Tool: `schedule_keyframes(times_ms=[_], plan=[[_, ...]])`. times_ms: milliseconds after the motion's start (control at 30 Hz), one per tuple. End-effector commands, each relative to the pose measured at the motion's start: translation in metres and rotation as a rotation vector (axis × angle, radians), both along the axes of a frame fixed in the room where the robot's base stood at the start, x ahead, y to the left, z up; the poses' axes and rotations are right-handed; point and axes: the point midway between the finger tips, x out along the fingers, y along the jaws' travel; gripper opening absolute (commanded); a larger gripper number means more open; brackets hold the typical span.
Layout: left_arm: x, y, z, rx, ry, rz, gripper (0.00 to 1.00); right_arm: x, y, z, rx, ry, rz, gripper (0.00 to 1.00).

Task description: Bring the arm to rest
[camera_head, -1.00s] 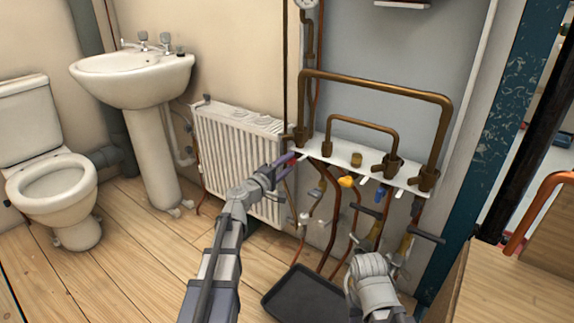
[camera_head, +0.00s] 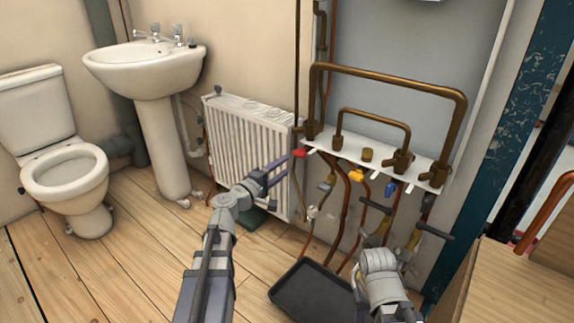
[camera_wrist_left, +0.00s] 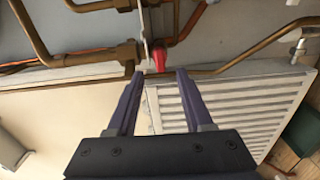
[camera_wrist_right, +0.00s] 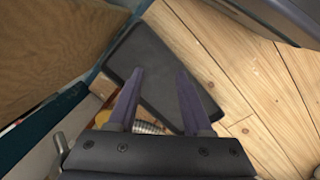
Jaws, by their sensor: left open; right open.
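My left gripper (camera_head: 277,171) is open and empty in front of the white radiator, a little short of the red valve handle (camera_head: 300,153). In the left wrist view its two fingers (camera_wrist_left: 158,85) stand apart, with the red handle (camera_wrist_left: 159,60) just beyond and between their tips. My right arm's wrist (camera_head: 382,280) shows at the lower right of the head view, its fingers hidden there. In the right wrist view the right gripper (camera_wrist_right: 158,80) is open and empty, pointing down above a black tray (camera_wrist_right: 150,50) on the floor.
Copper pipes (camera_head: 390,80) rise from a white bracket (camera_head: 365,168) carrying yellow (camera_head: 355,175) and blue (camera_head: 390,188) handles. The radiator (camera_head: 245,150), basin (camera_head: 145,67) and toilet (camera_head: 65,180) stand left. A wooden bench (camera_head: 510,285) is close at right. Floor at left is clear.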

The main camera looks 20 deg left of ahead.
Motion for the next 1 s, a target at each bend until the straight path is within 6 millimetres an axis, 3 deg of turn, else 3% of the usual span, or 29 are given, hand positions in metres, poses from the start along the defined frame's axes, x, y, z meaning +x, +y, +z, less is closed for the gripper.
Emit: schedule_keyframes(times_ms=[367,467,567,700,800,900,1000], plan=[[0.0,-0.004,0.0,0.008,0.002,-0.01,0.51,0.0,0.0,0.002,0.0,0.0,0.0,0.5],[-0.004,-0.031,-0.001,0.066,0.025,-0.073,0.51,0.0,0.0,0.01,0.0,0.0,0.001,0.5],[-0.016,-0.084,-0.009,0.197,0.076,-0.212,0.51,0.0,0.0,0.025,0.0,0.001,0.002,0.5],[-0.06,-0.171,-0.037,0.474,0.194,-0.492,0.51,0.0,0.0,0.052,-0.001,0.001,0.004,0.5],[-0.105,-0.214,-0.062,0.694,0.296,-0.694,0.51,0.0,0.0,0.07,-0.002,0.002,0.006,0.5],[-0.15,-0.235,-0.083,0.912,0.406,-0.868,0.51,0.0,0.0,0.088,-0.002,0.003,0.008,0.5],[-0.188,-0.237,-0.095,1.106,0.511,-0.997,0.51,0.0,-0.001,0.102,-0.003,0.003,0.01,0.5]])
